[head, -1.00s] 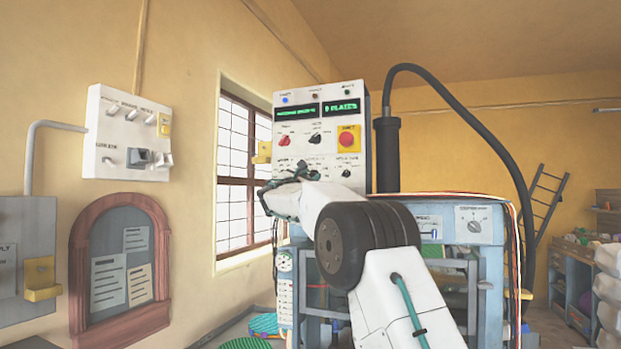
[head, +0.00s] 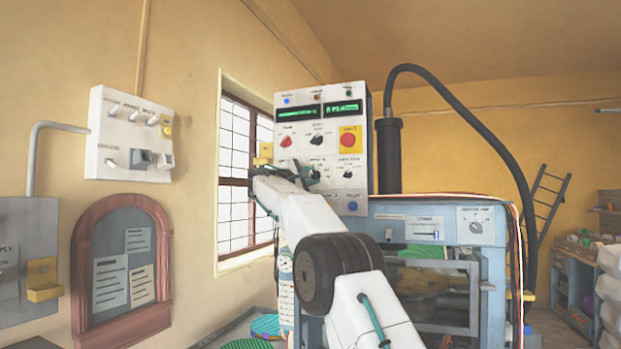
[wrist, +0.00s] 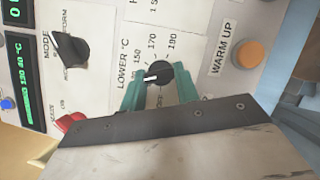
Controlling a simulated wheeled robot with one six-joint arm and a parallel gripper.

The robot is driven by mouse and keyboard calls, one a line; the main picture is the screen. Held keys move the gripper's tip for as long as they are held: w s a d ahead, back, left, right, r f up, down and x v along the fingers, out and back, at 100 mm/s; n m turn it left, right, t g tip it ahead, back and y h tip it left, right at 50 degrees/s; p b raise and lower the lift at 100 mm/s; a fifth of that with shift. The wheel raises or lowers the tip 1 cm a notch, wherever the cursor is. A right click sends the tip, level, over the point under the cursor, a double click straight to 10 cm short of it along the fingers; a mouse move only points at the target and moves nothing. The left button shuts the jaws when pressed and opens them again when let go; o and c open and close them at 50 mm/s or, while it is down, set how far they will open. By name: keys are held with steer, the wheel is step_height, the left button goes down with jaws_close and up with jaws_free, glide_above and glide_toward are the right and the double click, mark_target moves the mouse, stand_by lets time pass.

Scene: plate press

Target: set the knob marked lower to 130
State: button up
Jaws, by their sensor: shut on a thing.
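The knob marked lower (wrist: 158,72) is a black knob with a white pointer in the wrist view. Its scale shows OFF, 150, 170 and 190. The pointer aims to the left of the picture and slightly down, below the 150 mark. My gripper (wrist: 160,88) is shut on this knob, one teal finger on each side. In the head view my gripper (head: 308,175) is at the lower part of the control panel (head: 320,98), and my arm hides the knob there.
Close by in the wrist view are the black mode knob (wrist: 70,50), a red knob (wrist: 71,122), the orange warm up button (wrist: 249,54) and a green display (wrist: 24,85). In the head view, a red button (head: 349,140) sits higher on the panel.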

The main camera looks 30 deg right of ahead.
steer(key=shift+m, duration=0.4)
steer(key=o, duration=1)
steer(key=shift+v, duration=3.95)
steer(key=shift+w+r, duration=0.1)
